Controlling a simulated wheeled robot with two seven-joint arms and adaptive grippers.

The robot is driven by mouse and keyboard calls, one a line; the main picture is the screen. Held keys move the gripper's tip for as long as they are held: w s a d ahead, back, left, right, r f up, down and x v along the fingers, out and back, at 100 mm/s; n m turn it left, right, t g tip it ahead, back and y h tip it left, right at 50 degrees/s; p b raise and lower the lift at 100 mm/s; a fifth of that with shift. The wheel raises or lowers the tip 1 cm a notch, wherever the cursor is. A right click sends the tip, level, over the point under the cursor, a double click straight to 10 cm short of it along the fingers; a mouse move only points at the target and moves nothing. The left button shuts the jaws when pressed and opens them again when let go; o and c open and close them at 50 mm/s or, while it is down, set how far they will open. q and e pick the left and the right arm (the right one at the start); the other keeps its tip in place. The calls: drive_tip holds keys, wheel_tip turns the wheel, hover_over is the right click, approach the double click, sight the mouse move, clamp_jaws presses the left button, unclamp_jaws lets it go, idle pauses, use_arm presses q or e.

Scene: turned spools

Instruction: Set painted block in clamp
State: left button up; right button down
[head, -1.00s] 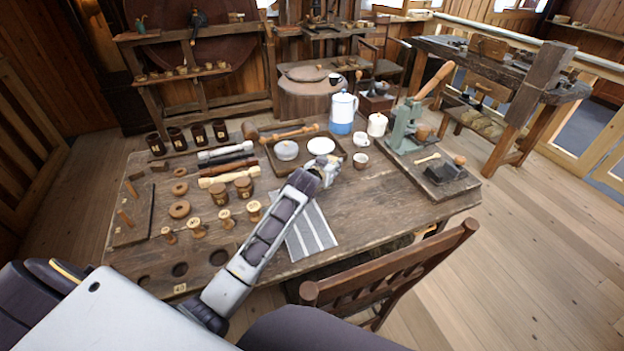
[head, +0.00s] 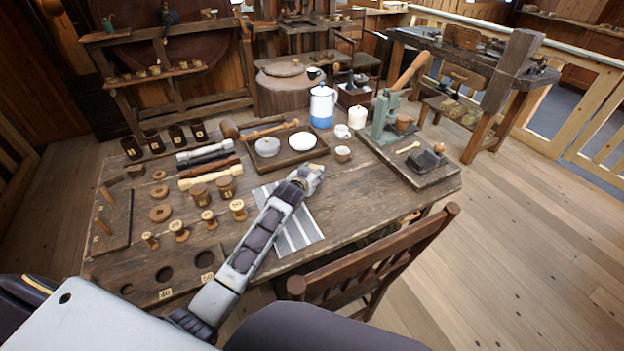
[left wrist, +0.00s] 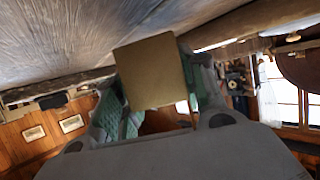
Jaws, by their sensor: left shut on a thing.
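My left gripper (head: 316,172) is shut on the painted block (left wrist: 150,72), above the table near the striped cloth. In the left wrist view the block shows a flat olive-brown square face between the green finger pads. In the head view only a small pale bit of it (head: 314,167) shows at the fingertips. A dark metal clamp-like piece (head: 427,161) with a round wooden knob sits on a board at the table's right end, apart from and right of the gripper. A green lever press (head: 383,118) stands behind it. I cannot tell for sure which one is the clamp. My right gripper is not in view.
A wooden tray (head: 283,168) holds a grey lidded pot and a white dish. A blue-white pot (head: 322,105), white cups and a small brown cup (head: 343,154) stand between tray and press. Spools and rings fill the left side. A chair (head: 375,262) stands at the front edge.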

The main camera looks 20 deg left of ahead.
use_arm(q)
wheel_tip(320, 180, down, 2)
drive_tip(key=shift+f, duration=0.35)
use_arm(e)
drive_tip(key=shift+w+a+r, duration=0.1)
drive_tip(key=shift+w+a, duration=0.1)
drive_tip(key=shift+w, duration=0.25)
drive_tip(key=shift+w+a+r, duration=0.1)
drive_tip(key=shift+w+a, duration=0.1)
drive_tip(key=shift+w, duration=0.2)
use_arm(q)
drive_tip(key=shift+f, duration=0.1)
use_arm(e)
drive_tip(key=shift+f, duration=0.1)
use_arm(q)
drive_tip(key=o, duration=1)
drive_tip(key=shift+f, duration=0.1)
drive_tip(key=shift+o, duration=0.2)
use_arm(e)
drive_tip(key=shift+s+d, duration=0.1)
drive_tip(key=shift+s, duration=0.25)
use_arm(q)
drive_tip(key=shift+s+r, duration=0.15)
drive_tip(key=shift+r, duration=0.05)
